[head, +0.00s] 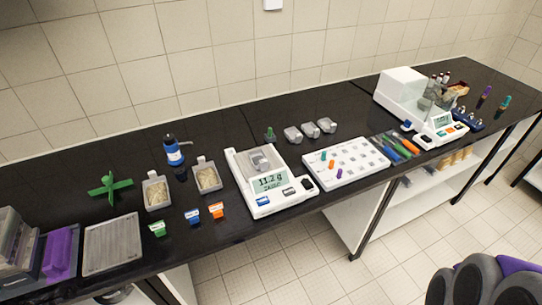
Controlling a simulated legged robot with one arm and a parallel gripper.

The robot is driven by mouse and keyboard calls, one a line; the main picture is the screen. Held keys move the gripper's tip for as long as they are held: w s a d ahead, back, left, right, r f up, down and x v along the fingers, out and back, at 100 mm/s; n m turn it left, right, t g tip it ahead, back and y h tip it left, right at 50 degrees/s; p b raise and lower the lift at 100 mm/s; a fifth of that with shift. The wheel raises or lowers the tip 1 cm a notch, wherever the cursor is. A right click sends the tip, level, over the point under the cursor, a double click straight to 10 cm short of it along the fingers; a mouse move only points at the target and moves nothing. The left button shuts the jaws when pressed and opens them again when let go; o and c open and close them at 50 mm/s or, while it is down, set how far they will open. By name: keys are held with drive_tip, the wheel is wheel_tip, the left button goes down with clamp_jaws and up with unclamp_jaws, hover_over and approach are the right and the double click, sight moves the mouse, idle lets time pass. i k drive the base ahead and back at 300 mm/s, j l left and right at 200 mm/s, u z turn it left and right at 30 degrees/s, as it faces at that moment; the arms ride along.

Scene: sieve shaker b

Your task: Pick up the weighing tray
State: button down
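A small grey metallic tray (260,161) sits on the pan of the white balance (244,182) at the middle of the bench, and I take it to be the weighing tray. The balance's display reads about 11.2 g. Two grey open trays stand left of the balance, one (155,192) nearer the left and one (207,176) nearer the balance; both hold pale grains.
A white board (346,165) with coloured pieces lies right of the balance. Behind it stand several small metal pieces (310,130). A blue bottle (173,150), green cross-shaped stand (110,186) and grey flat plate (112,244) are left. A second white instrument (402,88) stands far right.

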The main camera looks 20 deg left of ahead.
sight(259, 158)
drive_tip(key=u, duration=1.25)
